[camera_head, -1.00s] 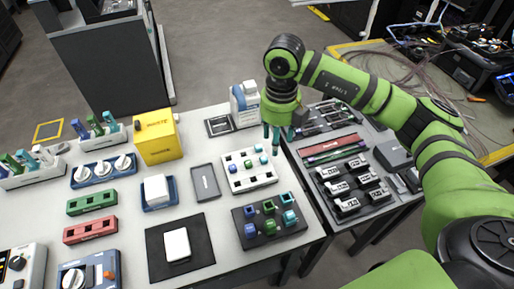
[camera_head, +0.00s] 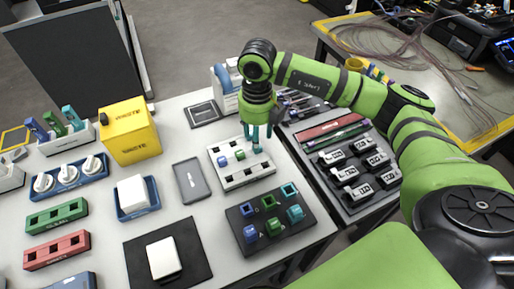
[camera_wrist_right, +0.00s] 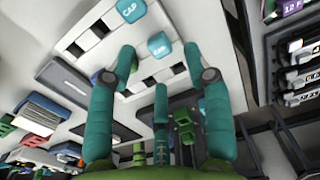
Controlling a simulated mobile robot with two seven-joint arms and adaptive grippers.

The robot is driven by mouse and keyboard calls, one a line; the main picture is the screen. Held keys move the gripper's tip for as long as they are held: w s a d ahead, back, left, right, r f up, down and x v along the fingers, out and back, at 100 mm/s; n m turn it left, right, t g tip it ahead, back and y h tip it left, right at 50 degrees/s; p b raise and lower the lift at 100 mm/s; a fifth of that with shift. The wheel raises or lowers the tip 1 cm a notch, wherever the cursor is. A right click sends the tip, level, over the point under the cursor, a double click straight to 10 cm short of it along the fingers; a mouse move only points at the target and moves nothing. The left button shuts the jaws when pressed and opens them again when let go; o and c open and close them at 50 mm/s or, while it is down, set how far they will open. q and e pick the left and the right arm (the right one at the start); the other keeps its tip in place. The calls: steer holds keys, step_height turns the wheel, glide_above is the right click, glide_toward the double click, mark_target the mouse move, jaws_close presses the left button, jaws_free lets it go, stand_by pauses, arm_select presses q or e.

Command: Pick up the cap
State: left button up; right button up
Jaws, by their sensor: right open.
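The white tray with square holes (camera_head: 232,182) stands on the white table. In the wrist view a teal cap marked CAP (camera_wrist_right: 131,10) sits on the tray at the top edge. A second teal cap (camera_wrist_right: 159,44) lies nearer, just beyond the space between my fingertips. My right gripper (camera_head: 256,143) is over the tray's far right part, fingers pointing down. In the wrist view its teal fingers (camera_wrist_right: 160,66) are spread and empty. My left gripper is not in view.
A dark block with coloured square sockets (camera_head: 268,222) stands in front of the tray. A grey flat tray (camera_head: 192,181) lies to the left, and a yellow waste box (camera_head: 130,131) farther left. A dark tool tray (camera_head: 357,190) lies on the right.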

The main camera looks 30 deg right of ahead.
step_height(320, 180, down, 4)
steer(key=shift+r+p, duration=0.2)
steer(key=shift+p, duration=0.25)
steer(key=shift+w+f, duration=0.1)
steer(key=shift+f, duration=0.2)
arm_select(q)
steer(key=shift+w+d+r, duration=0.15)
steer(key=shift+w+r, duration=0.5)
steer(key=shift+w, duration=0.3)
arm_select(e)
steer(key=c, duration=0.8)
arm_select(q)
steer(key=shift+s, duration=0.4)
arm_select(e)
steer(key=shift+o, duration=0.2)
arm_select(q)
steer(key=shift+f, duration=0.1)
arm_select(e)
steer(key=shift+r, duration=0.15)
